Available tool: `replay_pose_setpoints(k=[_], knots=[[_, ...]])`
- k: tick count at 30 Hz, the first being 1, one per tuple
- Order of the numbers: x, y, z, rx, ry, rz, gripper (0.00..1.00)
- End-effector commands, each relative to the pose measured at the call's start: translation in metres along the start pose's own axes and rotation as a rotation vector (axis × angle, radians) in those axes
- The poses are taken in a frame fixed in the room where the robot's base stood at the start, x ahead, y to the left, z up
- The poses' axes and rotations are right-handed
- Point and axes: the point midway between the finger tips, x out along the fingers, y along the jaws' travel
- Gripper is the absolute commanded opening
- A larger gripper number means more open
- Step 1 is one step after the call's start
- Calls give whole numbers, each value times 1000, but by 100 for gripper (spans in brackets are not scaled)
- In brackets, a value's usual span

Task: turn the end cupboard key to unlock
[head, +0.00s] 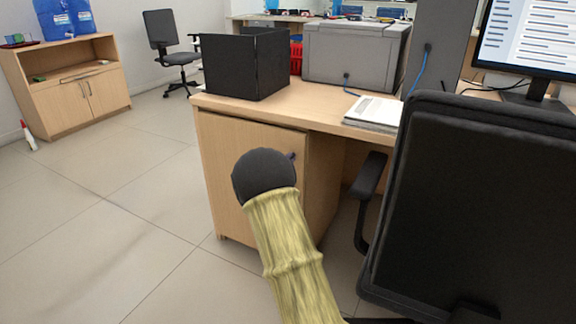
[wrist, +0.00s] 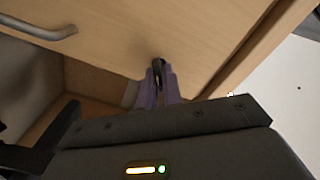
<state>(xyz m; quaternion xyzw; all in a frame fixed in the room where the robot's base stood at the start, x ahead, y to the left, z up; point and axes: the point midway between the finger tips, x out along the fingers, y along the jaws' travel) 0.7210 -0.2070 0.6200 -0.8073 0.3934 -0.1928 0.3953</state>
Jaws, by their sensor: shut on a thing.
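The end cupboard (head: 222,150) is a light wood unit under the left end of the desk, and its door looks closed. My arm, in a yellow sleeve with a dark round wrist, reaches in front of the door and hides much of it. My gripper (wrist: 158,84) has purple fingers, shut on a small dark key (wrist: 158,66) close against the wood front. A bit of purple finger also shows beside the wrist in the head view. The lock and the key's exact angle are hidden. A grey bar handle (wrist: 45,30) shows at upper left in the wrist view.
A black office chair (head: 470,200) stands close on the right, its armrest near the cupboard. On the desk are a black box (head: 245,65), a grey printer (head: 355,50) and papers (head: 375,112). The tiled floor (head: 110,220) at left is clear.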

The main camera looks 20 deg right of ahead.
Motion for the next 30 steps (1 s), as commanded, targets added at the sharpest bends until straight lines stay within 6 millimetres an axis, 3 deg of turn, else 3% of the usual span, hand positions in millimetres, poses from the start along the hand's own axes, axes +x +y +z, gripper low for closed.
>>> replay_pose_setpoints(k=[18,30], knots=[[1,6,1,540,3,1,0],[0,4,0,673,2,2,0]])
